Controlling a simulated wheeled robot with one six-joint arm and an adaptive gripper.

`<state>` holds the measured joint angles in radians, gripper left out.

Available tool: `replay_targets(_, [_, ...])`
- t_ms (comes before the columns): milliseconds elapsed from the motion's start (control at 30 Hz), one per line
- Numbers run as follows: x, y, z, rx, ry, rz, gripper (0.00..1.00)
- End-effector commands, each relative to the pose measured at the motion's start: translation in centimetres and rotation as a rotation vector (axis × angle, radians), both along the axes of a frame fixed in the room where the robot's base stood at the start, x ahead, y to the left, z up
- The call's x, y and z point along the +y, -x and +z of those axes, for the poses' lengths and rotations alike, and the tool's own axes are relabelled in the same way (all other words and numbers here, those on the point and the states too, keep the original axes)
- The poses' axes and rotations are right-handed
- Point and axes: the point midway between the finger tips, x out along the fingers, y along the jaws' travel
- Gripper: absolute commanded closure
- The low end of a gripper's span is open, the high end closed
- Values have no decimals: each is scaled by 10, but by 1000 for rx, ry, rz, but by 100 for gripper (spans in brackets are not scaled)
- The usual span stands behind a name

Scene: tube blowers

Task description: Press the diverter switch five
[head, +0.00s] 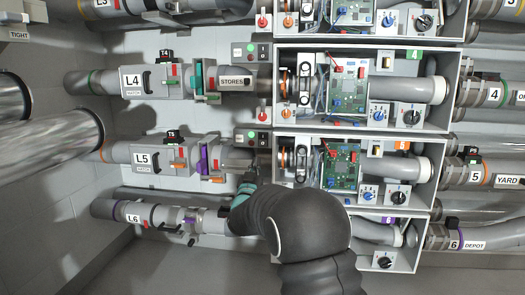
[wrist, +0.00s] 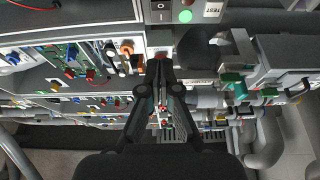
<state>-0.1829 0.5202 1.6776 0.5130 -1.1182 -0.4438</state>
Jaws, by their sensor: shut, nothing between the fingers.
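Row five runs across the middle of the head view, from the L5 pipe (head: 146,158) to the pipe labelled 5 YARD (head: 482,175). Its open box (head: 352,139) holds a green circuit board (head: 342,168), a light rocker-like switch (head: 375,148), a blue switch plate (head: 368,193) and a black dial (head: 398,197). I cannot read which one is diverter switch five. My gripper (head: 246,187) is left of this box, below a small plate with a green light (head: 252,134), partly hidden by my arm. In the wrist view my gripper (wrist: 160,85) is shut and empty.
Similar boxes sit close above and below, such as the row four box (head: 362,49) and row six box (head: 384,258). The L6 pipe (head: 130,213) runs beside my gripper. Large shiny pipes (head: 60,145) stand at left. Bare floor (head: 190,265) shows below.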

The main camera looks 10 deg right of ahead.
Motion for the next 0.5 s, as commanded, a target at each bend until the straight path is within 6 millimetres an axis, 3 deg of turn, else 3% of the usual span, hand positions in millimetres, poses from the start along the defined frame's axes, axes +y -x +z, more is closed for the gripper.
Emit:
replay_targets(333, [-1,-1,1,-1,0,-1,100])
replay_targets(500, [-5,-13,6,-2,0,-2,100])
